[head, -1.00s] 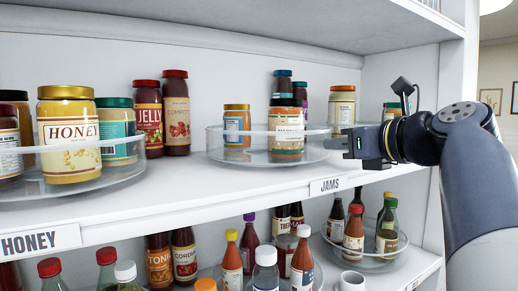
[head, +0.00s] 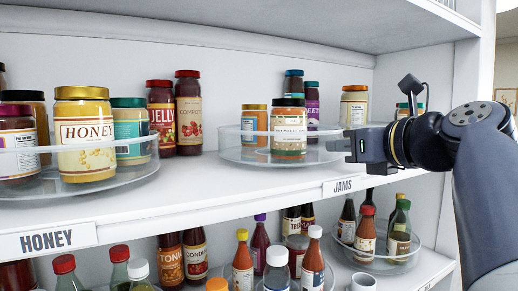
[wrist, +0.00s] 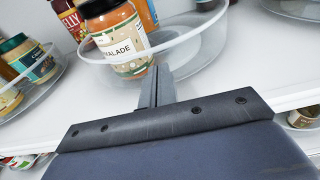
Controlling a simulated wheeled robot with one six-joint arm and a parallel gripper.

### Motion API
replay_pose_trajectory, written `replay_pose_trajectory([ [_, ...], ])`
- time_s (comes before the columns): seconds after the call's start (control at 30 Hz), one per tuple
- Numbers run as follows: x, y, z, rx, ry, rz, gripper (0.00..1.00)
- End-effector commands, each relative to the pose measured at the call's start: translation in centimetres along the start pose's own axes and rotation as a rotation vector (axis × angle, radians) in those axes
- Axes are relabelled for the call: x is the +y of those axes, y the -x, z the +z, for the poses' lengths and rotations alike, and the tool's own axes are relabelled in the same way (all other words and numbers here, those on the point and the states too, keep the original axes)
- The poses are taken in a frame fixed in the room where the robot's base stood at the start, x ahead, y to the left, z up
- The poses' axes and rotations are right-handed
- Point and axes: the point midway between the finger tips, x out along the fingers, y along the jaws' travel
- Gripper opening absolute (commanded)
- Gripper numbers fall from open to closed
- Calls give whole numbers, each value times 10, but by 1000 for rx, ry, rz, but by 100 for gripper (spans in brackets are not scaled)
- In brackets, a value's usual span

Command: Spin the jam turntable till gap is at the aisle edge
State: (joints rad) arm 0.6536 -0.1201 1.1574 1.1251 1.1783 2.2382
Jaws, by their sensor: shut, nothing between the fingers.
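The jam turntable (head: 232,152) is a clear round tray with a raised rim, on the upper shelf above the JAMS label (head: 344,185). A black-lidded marmalade jar (head: 289,138) stands at its front, also large in the wrist view (wrist: 118,38). An orange-lidded jar (head: 254,126) stands at its left. A teal-lidded jar (head: 293,84) and a purple-labelled jar (head: 312,101) stand behind. The tray's right part looks bare. My gripper (head: 339,146) is shut and empty at the rim's front right. In the wrist view its fingertips (wrist: 157,72) overlap the rim beside the marmalade; contact is unclear.
A honey turntable (head: 125,176) with several jars is at the left, with jelly (head: 162,118) and compote (head: 189,112) jars behind. An orange-lidded jar (head: 353,106) stands back right. Sauce bottles fill the lower shelf. A shelf upright (head: 478,70) is close to my arm.

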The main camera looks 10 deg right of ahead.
Motion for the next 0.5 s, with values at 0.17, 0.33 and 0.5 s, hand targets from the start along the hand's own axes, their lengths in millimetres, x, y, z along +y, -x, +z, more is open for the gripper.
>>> replay_pose_trajectory([
  [0.17,1,0,0,1,0,0,0],
  [0.33,1,0,0,1,0,-1,0],
  [0.5,7,-1,0,0,1,0,0],
])
